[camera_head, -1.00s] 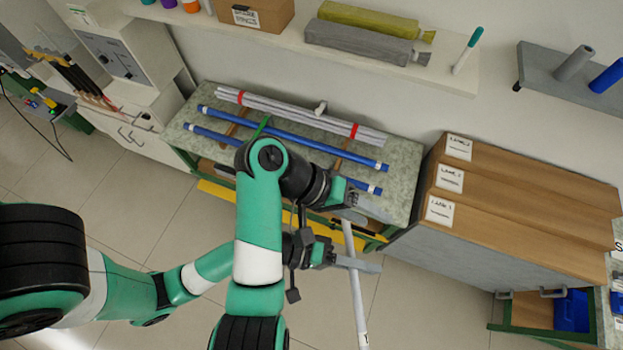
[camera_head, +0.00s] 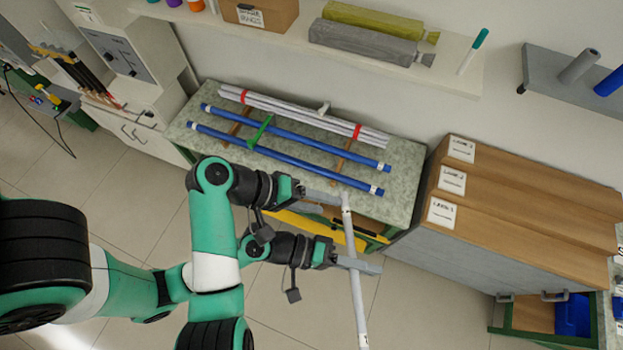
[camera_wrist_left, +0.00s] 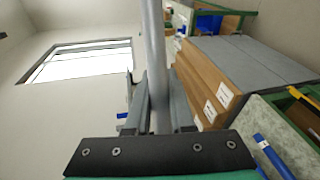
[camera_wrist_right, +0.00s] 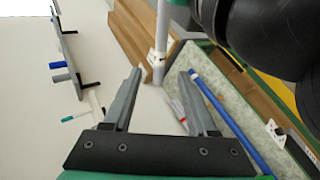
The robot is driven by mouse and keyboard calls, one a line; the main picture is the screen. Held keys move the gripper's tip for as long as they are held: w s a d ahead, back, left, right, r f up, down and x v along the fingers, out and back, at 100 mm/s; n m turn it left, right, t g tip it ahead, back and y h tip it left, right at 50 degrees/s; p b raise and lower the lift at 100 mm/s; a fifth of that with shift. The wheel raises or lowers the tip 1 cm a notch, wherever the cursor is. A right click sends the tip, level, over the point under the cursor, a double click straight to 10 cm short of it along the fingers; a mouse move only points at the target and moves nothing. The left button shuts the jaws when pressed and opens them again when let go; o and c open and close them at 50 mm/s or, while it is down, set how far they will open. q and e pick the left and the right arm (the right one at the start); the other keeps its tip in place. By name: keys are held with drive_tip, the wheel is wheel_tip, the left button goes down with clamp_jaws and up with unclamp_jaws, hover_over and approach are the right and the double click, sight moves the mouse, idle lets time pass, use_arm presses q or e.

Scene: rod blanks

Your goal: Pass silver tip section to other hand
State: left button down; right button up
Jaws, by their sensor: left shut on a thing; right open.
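The silver tip section (camera_head: 357,300) is a long pale grey rod, steeply tilted in the head view, with a white label near its upper end. My left gripper (camera_head: 358,264) is shut on it below that end; in the left wrist view the rod (camera_wrist_left: 157,60) runs between the fingers. My right gripper (camera_head: 335,198) is open and empty, its fingertips close to the upper end. In the right wrist view the rod's labelled end (camera_wrist_right: 158,60) shows between and just beyond the open fingers (camera_wrist_right: 160,78). Contact there cannot be told.
A bench (camera_head: 405,170) behind holds two blue rods (camera_head: 285,140) and a bundle of pale rods with red bands (camera_head: 300,115). Wooden boxes (camera_head: 520,200) with labels stand to the right. A wall shelf (camera_head: 465,75) carries wrapped bars. Open floor lies below the rod.

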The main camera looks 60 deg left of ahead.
sight(343, 209)
drive_tip(key=x, duration=0.4)
drive_tip(key=shift+w+d+f, duration=0.1)
drive_tip(key=shift+w+f, duration=0.05)
clamp_jaws()
use_arm(q)
drive_tip(key=c, duration=0.7)
unclamp_jaws()
